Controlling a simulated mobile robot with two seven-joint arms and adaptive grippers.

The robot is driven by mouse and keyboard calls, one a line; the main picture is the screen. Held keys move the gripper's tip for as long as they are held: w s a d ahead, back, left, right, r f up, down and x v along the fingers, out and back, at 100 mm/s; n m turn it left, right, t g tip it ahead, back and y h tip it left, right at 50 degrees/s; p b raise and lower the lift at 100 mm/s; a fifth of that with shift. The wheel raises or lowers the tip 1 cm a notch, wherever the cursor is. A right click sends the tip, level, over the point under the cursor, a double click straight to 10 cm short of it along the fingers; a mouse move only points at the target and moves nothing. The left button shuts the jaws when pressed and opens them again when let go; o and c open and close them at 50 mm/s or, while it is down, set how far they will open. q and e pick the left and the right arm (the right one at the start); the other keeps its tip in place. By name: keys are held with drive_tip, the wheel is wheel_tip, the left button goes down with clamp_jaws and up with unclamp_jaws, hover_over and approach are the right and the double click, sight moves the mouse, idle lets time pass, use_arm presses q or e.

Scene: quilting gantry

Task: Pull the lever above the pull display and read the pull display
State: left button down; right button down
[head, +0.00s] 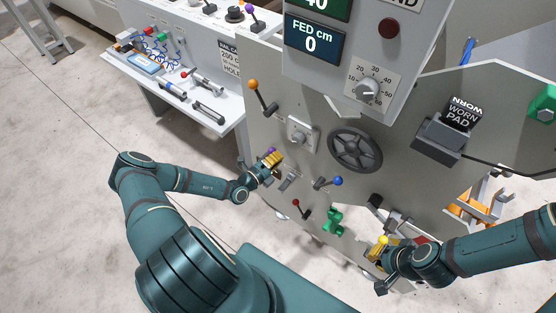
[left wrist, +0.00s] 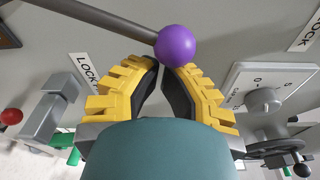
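A lever with a purple ball knob (head: 271,150) is on the grey panel. In the left wrist view the purple knob (left wrist: 175,46) is at the fingertips and overlaps the right-hand tip; its dark shaft runs to the upper left. My left gripper (head: 272,162) has its yellow fingers drawn close at the tips; I cannot tell whether they hold the knob. My right gripper (head: 378,248) is low at the panel's right; its grip is unclear. A display (head: 315,38) reads "FED cm 0". No display labelled pull is readable.
The panel also carries an orange-knob lever (head: 254,85), a blue-knob lever (head: 337,181), a small red-knob lever (head: 296,203), a handwheel (head: 355,150) and a green handle (head: 333,222). A dial (head: 366,90) sits below the displays. A white bench (head: 221,126) stands left.

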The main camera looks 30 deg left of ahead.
use_arm(q)
drive_tip(key=shift+a+r+n, duration=0.25)
drive_tip(key=shift+a+n, duration=0.05)
drive_tip(key=shift+w+a+r+n+b, duration=0.1)
drive_tip(key=shift+a+r+n+b, duration=0.4)
drive_tip(key=shift+a+n, duration=0.4)
drive_tip(key=a+n, duration=0.1)
drive_tip(key=a+r+n+t+b, duration=0.1)
drive_tip(key=a+n, duration=0.1)
drive_tip(key=shift+w+a, duration=0.1)
drive_tip(key=shift+a, duration=0.1)
drive_tip(key=shift+w+a+r+b, duration=0.1)
drive_tip(key=shift+a+b, duration=0.2)
drive_tip(key=shift+a, duration=0.55)
drive_tip(key=shift+w+a+r+b, duration=0.1)
drive_tip(key=shift+a+b, duration=0.15)
drive_tip(key=shift+a, duration=0.55)
drive_tip(key=shift+r, duration=0.1)
